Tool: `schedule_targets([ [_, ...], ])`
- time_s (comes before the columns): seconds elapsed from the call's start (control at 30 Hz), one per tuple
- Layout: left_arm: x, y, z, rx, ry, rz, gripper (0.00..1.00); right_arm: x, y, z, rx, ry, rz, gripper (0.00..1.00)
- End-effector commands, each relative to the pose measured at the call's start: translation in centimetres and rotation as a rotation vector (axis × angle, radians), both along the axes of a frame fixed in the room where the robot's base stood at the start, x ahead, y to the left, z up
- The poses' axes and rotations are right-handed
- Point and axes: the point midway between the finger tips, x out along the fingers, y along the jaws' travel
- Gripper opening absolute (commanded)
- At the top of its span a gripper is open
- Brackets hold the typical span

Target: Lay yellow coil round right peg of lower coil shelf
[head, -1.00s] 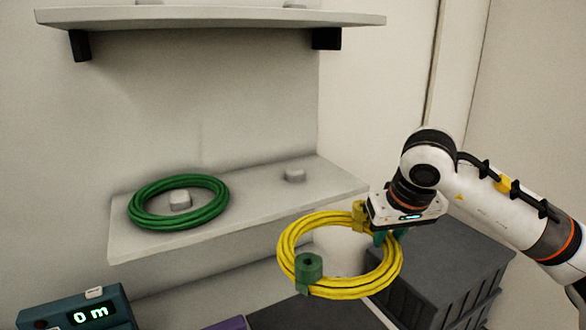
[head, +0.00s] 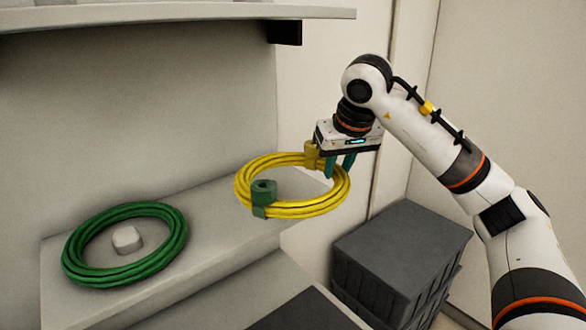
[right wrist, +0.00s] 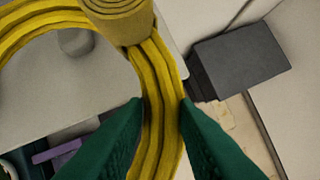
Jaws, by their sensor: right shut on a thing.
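The yellow coil (head: 290,211) hangs in my right gripper (head: 341,166), roughly level, over the right part of the lower coil shelf (head: 215,212). The right gripper is shut on the coil's right side; in the right wrist view its green fingers (right wrist: 160,118) pinch the yellow strands (right wrist: 158,90). A yellow roll-shaped tag and a green one sit on the coil. The right peg (right wrist: 75,42) shows in the right wrist view inside the coil's loop, below it; in the head view the coil hides it. Whether the coil touches the shelf I cannot tell. My left gripper is not in view.
A green coil (head: 80,262) lies round the left peg (head: 127,239) on the same shelf. An upper shelf (head: 180,14) with a dark bracket (head: 285,32) hangs above. Dark grey crates (head: 400,245) stand at the lower right.

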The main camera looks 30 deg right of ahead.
Motion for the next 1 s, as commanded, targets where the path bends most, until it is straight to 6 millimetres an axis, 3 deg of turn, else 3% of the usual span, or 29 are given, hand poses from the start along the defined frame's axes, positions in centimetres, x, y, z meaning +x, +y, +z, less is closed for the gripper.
schedule_targets([
  [0.03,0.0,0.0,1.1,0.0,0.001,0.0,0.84,1.4,0.4,0.6,0.004,0.001,0.002,0.0],
  [0.2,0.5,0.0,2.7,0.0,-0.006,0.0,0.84,5.6,0.9,0.6,0.004,0.0,0.001,0.0],
  [0.5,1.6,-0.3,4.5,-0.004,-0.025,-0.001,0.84,10.2,1.5,0.4,0.003,-0.002,-0.001,0.0],
  [0.67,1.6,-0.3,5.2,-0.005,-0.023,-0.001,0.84,11.8,1.7,0.3,0.001,-0.001,-0.001,0.0],
  [1.0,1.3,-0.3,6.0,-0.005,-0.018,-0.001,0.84,11.7,1.7,-2.8,0.001,0.0,0.0,0.0],
])
